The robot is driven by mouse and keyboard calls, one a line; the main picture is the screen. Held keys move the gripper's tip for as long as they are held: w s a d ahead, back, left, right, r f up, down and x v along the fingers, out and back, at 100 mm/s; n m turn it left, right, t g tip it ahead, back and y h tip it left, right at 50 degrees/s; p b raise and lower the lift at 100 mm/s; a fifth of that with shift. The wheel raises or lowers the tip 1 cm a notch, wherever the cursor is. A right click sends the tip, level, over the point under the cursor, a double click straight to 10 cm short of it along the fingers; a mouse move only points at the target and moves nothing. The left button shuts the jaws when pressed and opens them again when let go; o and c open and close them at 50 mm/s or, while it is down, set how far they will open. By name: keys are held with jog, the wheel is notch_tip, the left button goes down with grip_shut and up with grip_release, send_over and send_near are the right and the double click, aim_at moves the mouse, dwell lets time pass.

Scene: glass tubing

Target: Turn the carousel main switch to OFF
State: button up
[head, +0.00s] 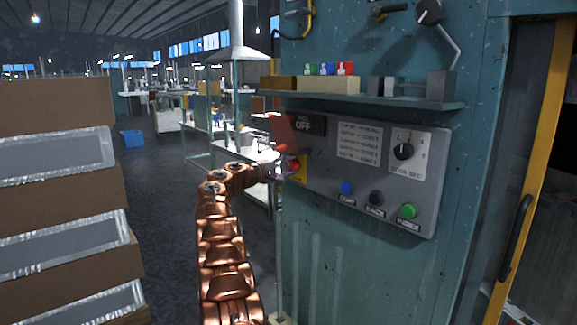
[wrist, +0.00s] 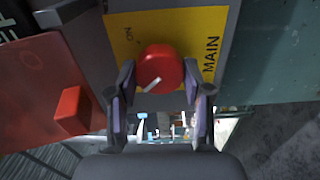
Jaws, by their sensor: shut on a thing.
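The main switch is a round red knob (wrist: 160,66) with a white line on its face, on a yellow plate (wrist: 190,24) marked MAIN and ON. In the wrist view the line points to the lower left, away from the ON mark. My gripper (wrist: 163,92) has one finger on each side of the knob and is shut on it. In the head view the knob (head: 291,165) shows at the left edge of the grey control panel (head: 330,195), with my gripper (head: 277,172) reaching it from the left. The fingertips are too small to make out there.
A red plate (head: 283,133) sticks out just above the knob, beside a black OFF sign (head: 303,125). A red block (wrist: 72,110) shows on it in the wrist view. Blue, black and green buttons and a selector dial (head: 403,151) are to the right. Stacked boxes (head: 55,160) stand at left.

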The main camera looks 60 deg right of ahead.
jog(key=shift+w+n, duration=0.1)
jog(key=shift+n, duration=0.3)
jog(key=o, duration=1.1)
jog(key=shift+a, duration=0.1)
jog(key=shift+v, duration=5.9)
jog(key=shift+a, duration=0.1)
